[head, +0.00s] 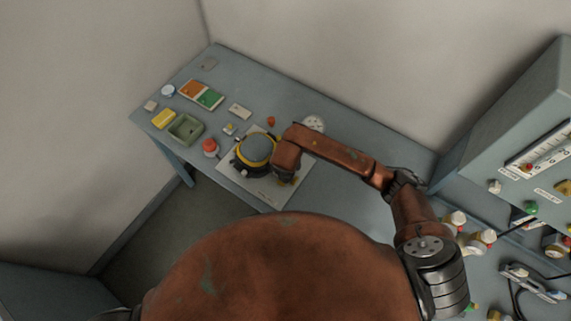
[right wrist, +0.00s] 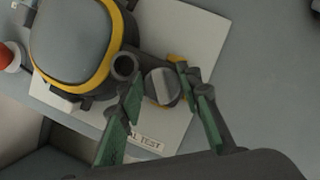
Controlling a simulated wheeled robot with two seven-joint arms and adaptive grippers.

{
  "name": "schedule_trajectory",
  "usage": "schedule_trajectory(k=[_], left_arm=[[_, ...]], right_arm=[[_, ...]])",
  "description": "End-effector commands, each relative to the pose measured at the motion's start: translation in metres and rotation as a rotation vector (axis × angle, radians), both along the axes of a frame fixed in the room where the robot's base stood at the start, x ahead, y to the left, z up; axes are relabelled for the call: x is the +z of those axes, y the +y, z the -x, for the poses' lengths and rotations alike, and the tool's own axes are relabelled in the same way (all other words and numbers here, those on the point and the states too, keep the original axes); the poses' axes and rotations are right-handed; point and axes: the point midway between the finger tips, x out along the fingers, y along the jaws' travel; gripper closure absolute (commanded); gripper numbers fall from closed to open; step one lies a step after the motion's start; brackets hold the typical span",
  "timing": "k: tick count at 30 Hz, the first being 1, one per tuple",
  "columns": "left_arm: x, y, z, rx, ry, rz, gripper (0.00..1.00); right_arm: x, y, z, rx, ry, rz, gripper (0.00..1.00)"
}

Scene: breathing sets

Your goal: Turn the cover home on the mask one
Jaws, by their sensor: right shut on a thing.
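The mask (head: 256,149) has a grey window and a yellow rim, and lies on a pale plate (head: 235,178). It also shows at the upper left of the right wrist view (right wrist: 78,42), with a dark round fitting (right wrist: 123,66) at its side. A round grey cover (right wrist: 162,88) with a raised bar across its face is just right of that fitting. My right gripper (right wrist: 160,82) has its green-padded fingers on either side of the cover and is shut on it. Its seating underneath is hidden. In the head view my right gripper (head: 285,177) is partly hidden by its arm. My left gripper is not in view.
A red-topped item (head: 210,146) stands left of the plate. A green tray (head: 186,128), a yellow block (head: 163,119) and an orange-and-green board (head: 201,94) lie farther left. A white round dial (head: 315,123) is behind my arm. A panel cabinet (head: 525,150) stands at the right.

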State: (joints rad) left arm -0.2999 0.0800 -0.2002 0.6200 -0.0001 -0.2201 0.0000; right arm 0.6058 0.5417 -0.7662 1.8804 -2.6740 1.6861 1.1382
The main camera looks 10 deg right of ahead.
Motion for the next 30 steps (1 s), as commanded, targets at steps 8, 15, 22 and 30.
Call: schedule_trajectory(k=[8, 15, 22, 30], left_arm=[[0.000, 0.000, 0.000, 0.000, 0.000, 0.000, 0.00], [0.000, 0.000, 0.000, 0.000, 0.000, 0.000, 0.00], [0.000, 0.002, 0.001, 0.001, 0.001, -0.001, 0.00], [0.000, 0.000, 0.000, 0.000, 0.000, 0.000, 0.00]], right_arm=[[-0.001, 0.000, 0.001, 0.004, 0.002, 0.000, 0.55], [-0.001, 0.000, 0.001, 0.005, 0.002, 0.001, 0.47], [0.003, 0.000, 0.002, 0.005, 0.001, 0.000, 0.47], [0.045, 0.004, 0.018, 0.008, -0.002, -0.002, 0.47]])
